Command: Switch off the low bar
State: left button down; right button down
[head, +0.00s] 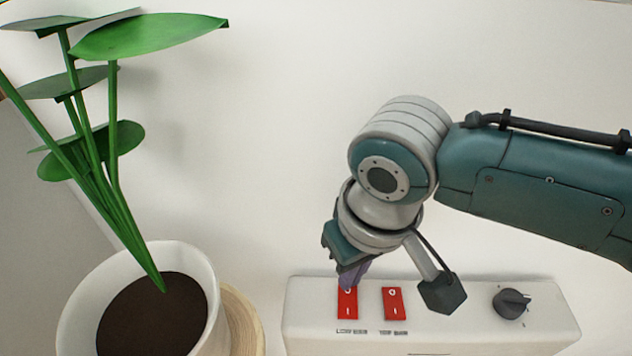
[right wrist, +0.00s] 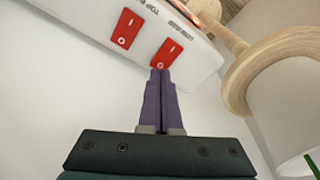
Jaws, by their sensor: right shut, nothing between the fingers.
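A white heater-like unit (head: 445,320) stands at the bottom of the head view, with two red rocker switches on it. The left one, the low bar switch (head: 347,304), has a small label below that seems to read "lower bar". The right one, the top bar switch (head: 392,304), is beside it. My right gripper (head: 349,281) is shut and empty, its purple fingertips at the "O" end of the low bar switch. In the right wrist view the tips (right wrist: 160,73) meet or nearly meet that switch (right wrist: 169,52); contact and rocker tilt are unclear. My left gripper is not in view.
A dark knob (head: 511,303) sits on the unit's right part. A white pot (head: 79,318) with a tall green plant (head: 112,150) stands at the left, near a round wooden piece (head: 241,318). A plain pale wall is behind.

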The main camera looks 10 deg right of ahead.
jog(key=shift+f+b, duration=0.6)
jog(key=shift+f, duration=0.3)
dwell(0.7)
notch_tip(320, 180, up, 2)
jog(key=shift+r+p, duration=0.1)
jog(key=shift+p, duration=1.1)
notch_tip(320, 180, up, 5)
jog(key=p, duration=0.5)
jog(key=shift+p, duration=0.4)
